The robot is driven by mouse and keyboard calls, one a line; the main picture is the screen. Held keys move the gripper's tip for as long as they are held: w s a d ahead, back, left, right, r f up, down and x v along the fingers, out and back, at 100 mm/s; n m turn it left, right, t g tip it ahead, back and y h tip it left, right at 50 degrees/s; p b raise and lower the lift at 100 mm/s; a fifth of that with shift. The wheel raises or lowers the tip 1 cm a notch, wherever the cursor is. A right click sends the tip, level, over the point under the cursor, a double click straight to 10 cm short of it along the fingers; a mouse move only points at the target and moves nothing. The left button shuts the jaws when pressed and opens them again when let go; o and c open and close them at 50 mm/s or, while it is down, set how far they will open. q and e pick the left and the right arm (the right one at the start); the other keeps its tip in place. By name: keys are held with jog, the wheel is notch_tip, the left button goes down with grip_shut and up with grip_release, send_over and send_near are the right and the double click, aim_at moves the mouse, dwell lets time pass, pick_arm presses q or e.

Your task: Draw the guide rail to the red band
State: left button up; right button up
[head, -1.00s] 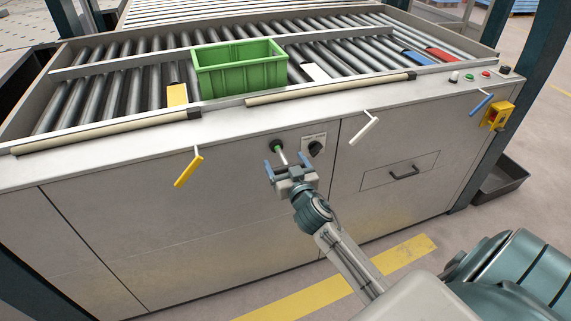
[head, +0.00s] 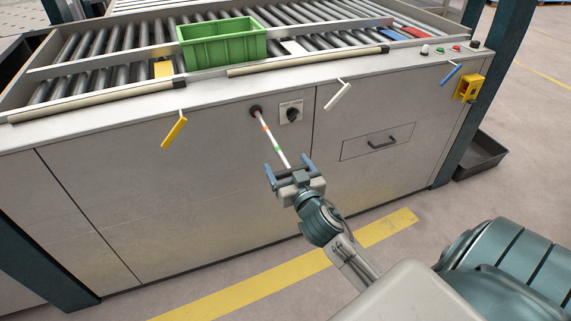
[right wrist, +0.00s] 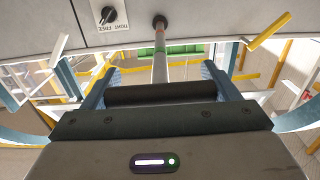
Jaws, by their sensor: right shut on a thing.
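The guide rail (head: 110,61) is a long pale bar across the rollers, behind the green box. A white rod (head: 271,138) sticks out of the front panel, with a green band near its middle and an orange band closer to the panel. My right gripper (head: 288,172) is shut on the rod's dark crossbar handle (right wrist: 160,95), well out from the panel. My left gripper is not in view.
A green box (head: 222,42) stands on the rollers in front of the rail. A dark rotary knob (head: 291,115) is right of the rod. Yellow (head: 174,131), white (head: 338,95) and blue (head: 450,74) levers hang along the front. The floor before the panel is clear.

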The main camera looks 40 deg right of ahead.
jog(key=shift+s, duration=0.15)
jog(key=o, duration=1.3)
jog(key=shift+s+a+f, duration=0.1)
jog(key=shift+s, duration=0.15)
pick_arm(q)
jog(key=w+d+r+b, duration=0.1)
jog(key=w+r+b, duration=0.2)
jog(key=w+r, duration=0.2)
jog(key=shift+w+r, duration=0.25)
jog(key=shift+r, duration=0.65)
pick_arm(e)
jog(key=v, duration=1)
jog(key=shift+s, duration=0.15)
